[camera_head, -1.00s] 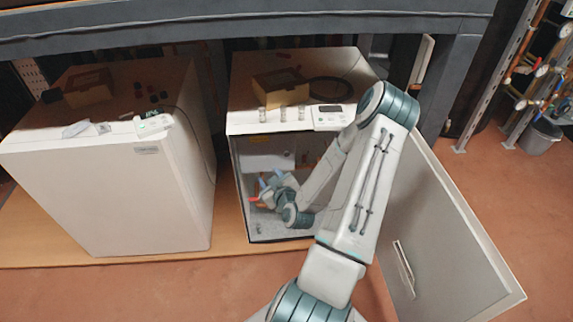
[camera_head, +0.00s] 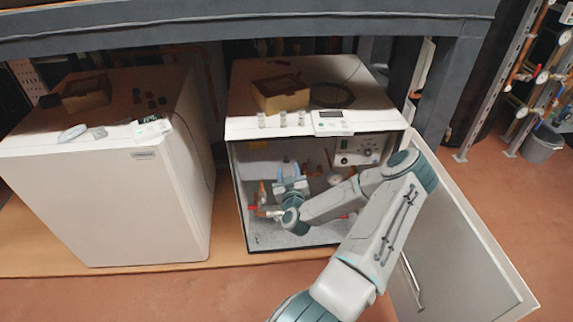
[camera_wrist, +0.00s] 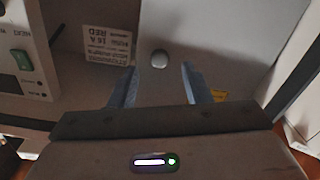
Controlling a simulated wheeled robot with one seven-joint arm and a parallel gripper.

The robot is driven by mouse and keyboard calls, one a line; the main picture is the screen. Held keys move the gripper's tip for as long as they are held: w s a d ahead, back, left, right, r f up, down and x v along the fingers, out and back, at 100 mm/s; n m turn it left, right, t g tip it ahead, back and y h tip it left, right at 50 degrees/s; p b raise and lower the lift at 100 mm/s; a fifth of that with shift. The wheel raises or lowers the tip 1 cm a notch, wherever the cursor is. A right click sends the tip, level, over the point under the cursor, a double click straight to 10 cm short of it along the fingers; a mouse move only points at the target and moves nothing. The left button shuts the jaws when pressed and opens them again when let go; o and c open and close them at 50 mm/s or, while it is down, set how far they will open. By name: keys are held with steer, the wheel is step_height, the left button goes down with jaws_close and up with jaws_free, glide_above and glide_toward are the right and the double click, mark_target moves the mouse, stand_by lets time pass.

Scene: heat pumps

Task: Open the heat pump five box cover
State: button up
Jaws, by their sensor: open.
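The heat pump (camera_head: 240,125) on the right has its front door (camera_head: 450,240) swung open to the right. A pale grey panel (camera_wrist: 215,30) with a round knob (camera_wrist: 159,58) fills the middle of the wrist view; it looks like the box cover. In the head view the grey box (camera_head: 258,158) shows at the upper left of the cabinet, partly hidden by my gripper. My gripper (camera_head: 289,166) is inside the cabinet, facing the back. In the wrist view its two blue fingers (camera_wrist: 160,88) are apart and empty, either side of and below the knob. Contact cannot be told.
A control panel (camera_head: 358,150) with dials sits at the cabinet's upper right. Pipes with red handles (camera_head: 254,208) lie below my gripper. A closed white unit (camera_head: 110,190) stands to the left. Several small items and a cardboard box (camera_head: 281,97) are on top.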

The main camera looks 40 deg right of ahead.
mark_target(286, 162)
steer(key=shift+x, duration=2.2)
steer(key=shift+c, duration=0.3)
jaws_close()
steer(key=shift+a, duration=0.15)
steer(key=shift+a, duration=0.1)
